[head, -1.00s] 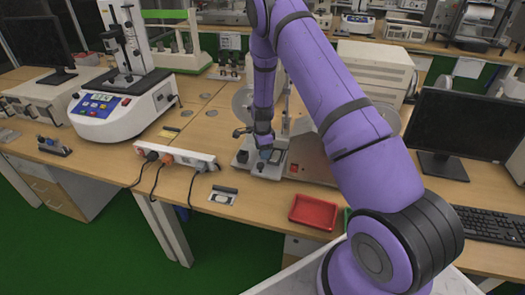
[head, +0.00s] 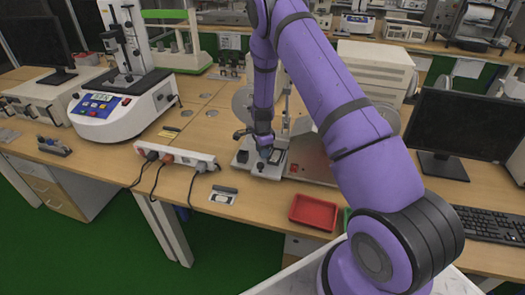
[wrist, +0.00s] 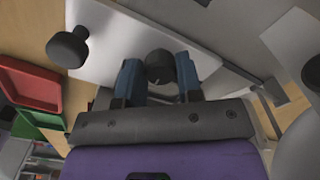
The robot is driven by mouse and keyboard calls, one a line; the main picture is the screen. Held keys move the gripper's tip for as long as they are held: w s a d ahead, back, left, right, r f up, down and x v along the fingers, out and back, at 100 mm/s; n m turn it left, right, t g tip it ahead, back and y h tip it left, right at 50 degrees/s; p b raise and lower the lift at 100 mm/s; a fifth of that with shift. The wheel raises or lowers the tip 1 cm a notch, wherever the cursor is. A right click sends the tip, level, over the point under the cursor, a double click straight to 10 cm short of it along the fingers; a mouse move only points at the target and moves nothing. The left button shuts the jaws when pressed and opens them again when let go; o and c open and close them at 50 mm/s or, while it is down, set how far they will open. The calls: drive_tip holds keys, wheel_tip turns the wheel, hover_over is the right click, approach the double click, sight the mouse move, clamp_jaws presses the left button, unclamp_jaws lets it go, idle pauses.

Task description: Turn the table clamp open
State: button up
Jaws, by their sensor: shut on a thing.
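The table clamp is part of a light-coloured fixture (head: 245,160) on the bench, beside a grey machine. In the wrist view its pale plate (wrist: 130,30) carries a black knob (wrist: 160,66) and a second dark knob (wrist: 68,47) to the left. My gripper (wrist: 159,75) is shut on the black knob, with one blue finger on each side of it. In the head view my gripper (head: 265,152) is small and points down at the fixture. The grip is partly hidden there.
A red tray (head: 313,212) lies in front of the fixture to the right. A white power strip (head: 176,157) with cables lies to the left. A tensile tester (head: 125,105) stands at the back left, and a monitor (head: 465,133) at the right.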

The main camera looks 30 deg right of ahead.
drive_tip(key=n, duration=0.8)
drive_tip(key=shift+n, duration=0.3)
drive_tip(key=n, duration=0.4)
drive_tip(key=shift+n, duration=2.2)
drive_tip(key=o, duration=0.9)
wheel_tip(320, 180, up, 11)
drive_tip(key=shift+s+f, duration=0.1)
